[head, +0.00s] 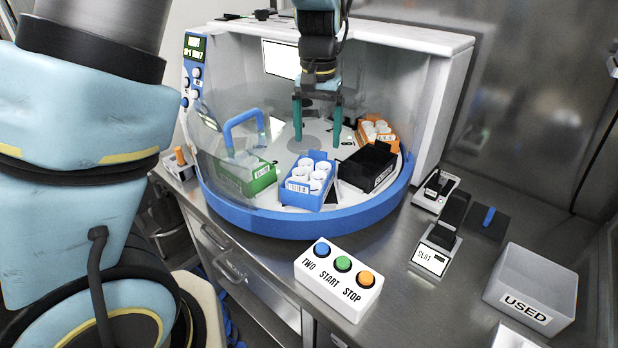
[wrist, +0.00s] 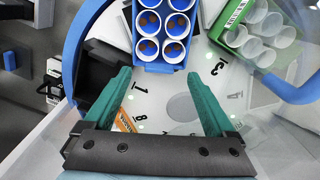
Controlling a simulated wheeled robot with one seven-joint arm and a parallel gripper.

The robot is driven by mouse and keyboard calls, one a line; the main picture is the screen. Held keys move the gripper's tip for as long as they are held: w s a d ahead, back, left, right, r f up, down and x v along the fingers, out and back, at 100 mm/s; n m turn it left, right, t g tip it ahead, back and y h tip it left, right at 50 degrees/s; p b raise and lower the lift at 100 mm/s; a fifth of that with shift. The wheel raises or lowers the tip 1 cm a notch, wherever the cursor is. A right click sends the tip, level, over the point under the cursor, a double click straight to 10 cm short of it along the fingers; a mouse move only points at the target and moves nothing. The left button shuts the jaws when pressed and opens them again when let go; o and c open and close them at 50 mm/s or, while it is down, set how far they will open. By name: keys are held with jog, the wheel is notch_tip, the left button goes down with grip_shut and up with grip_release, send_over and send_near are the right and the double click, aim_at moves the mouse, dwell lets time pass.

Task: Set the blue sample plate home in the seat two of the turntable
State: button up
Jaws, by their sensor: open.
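The blue sample plate (head: 290,193) holds several white-rimmed tubes and sits at the front of the white turntable (head: 282,153). In the wrist view the plate (wrist: 153,66) lies at the top centre, just beyond my fingertips. My gripper (head: 317,141) has two teal fingers, spread apart and empty, above the turntable behind the plate. It also shows in the wrist view (wrist: 159,74), with nothing between the fingers. I cannot tell whether the plate is fully seated, or which seat number lies beneath it.
A green tube rack (head: 262,182) stands left of the blue plate, a black block (head: 365,165) right, and an orange rack (head: 388,140) behind it. A clear cover with a blue handle (head: 228,133) is at the left. A button box (head: 338,285) and a USED bin (head: 540,270) stand outside.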

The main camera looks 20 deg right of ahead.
aim_at(318, 151)
jog(key=shift+w+d+f+p, duration=0.1)
jog(key=shift+f+p, duration=0.25)
jog(key=shift+f, duration=1.5)
grip_shut()
